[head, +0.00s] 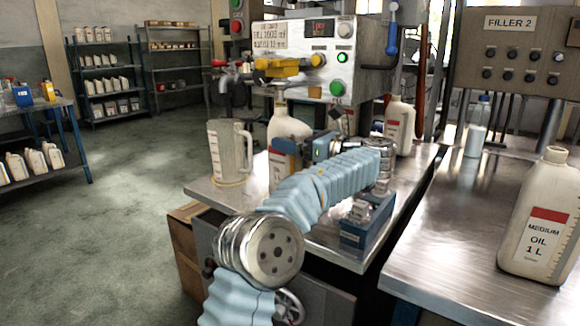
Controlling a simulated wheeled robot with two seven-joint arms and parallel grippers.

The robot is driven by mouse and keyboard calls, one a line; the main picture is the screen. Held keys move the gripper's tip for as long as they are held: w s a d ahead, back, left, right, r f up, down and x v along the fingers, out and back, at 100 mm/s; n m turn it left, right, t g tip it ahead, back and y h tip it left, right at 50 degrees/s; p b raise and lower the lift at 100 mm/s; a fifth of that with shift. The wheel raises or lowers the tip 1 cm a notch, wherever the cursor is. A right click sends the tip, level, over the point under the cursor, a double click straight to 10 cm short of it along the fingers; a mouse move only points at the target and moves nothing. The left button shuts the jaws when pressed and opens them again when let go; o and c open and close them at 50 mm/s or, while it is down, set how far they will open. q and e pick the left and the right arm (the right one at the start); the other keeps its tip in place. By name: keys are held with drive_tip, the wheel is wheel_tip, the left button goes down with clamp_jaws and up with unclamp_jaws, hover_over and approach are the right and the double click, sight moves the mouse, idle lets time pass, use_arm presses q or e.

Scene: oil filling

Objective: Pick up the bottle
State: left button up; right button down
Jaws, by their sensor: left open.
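A cream bottle (284,124) with a red-and-white label stands on the metal bench below the filling machine. My left arm, in a pale blue sleeve, reaches in from the bottom and bends back at the wrist. My left gripper (308,149) is open at the bottle's right side, pointing left. It overlaps part of the bottle in view, and I cannot tell whether the fingers touch it. Another cream bottle (398,126) stands further right on the same bench. A large "medium oil 1 L" bottle (540,222) stands on the right bench. My right gripper is not in view.
A measuring jug (230,152) stands left of the bottle. A blue tray (352,238) with small parts lies at the bench's front edge. The filling machine (312,60) stands behind. A clear bottle (478,128) stands at right. Open floor (110,230) lies left.

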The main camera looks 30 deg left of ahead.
use_arm(q)
clamp_jaws()
drive_tip(key=shift+r, duration=0.1)
idle(0.3)
drive_tip(key=shift+r, duration=0.1)
